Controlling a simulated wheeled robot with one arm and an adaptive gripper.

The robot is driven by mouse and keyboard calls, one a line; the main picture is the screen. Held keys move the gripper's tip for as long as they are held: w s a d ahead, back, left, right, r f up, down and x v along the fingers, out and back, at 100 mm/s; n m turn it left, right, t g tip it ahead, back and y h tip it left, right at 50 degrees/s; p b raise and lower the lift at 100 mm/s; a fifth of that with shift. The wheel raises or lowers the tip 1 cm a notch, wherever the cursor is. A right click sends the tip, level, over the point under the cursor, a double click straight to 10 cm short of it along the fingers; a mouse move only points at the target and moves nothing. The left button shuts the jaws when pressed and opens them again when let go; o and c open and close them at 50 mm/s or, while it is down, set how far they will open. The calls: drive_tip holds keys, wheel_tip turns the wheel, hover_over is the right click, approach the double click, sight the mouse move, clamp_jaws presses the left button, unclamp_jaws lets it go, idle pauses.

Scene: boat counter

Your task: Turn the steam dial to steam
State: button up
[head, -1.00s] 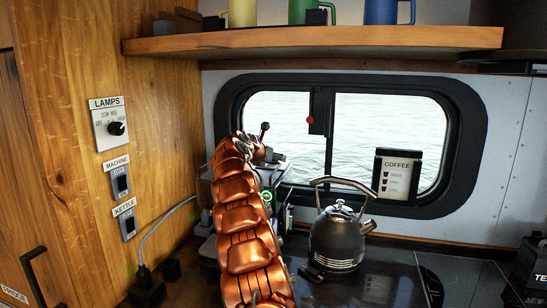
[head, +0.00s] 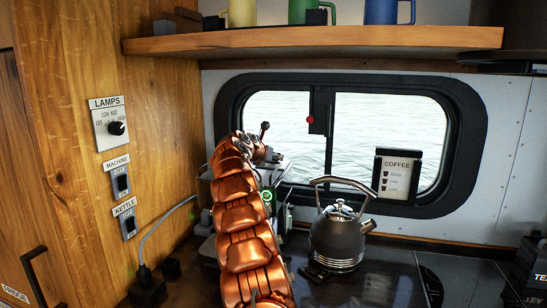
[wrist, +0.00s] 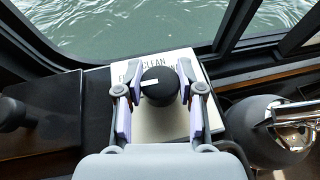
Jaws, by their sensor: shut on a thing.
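The steam dial (wrist: 158,87) is a round black knob with a white pointer mark, on a pale plate (wrist: 180,58) in the wrist view. The pointer lies nearly level, toward the left. Of the plate's lettering I can read "CLEAN"; the rest is covered. My gripper (wrist: 158,98) has one finger on each side of the dial and is shut on it. In the head view my copper-coloured arm hides the dial and most of the machine (head: 205,190) behind it.
A dark kettle (head: 337,238) stands right of the machine, close to my arm; it also shows in the wrist view (wrist: 268,130). A window (head: 390,135) is behind. A shelf (head: 320,40) with mugs hangs above. The left wall holds lamp, machine and kettle switches.

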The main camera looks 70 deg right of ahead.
drive_tip(key=shift+r+m+g+p, duration=0.25)
drive_tip(key=shift+m+g+p, duration=0.25)
drive_tip(key=shift+p, duration=1.4)
drive_tip(key=shift+f+g+p, duration=0.2)
drive_tip(key=shift+g+p, duration=0.2)
drive_tip(key=shift+p, duration=0.65)
drive_tip(key=o, duration=1.2)
drive_tip(key=shift+c, duration=0.2)
drive_tip(key=shift+a, duration=0.1)
drive_tip(key=shift+v, duration=5.9)
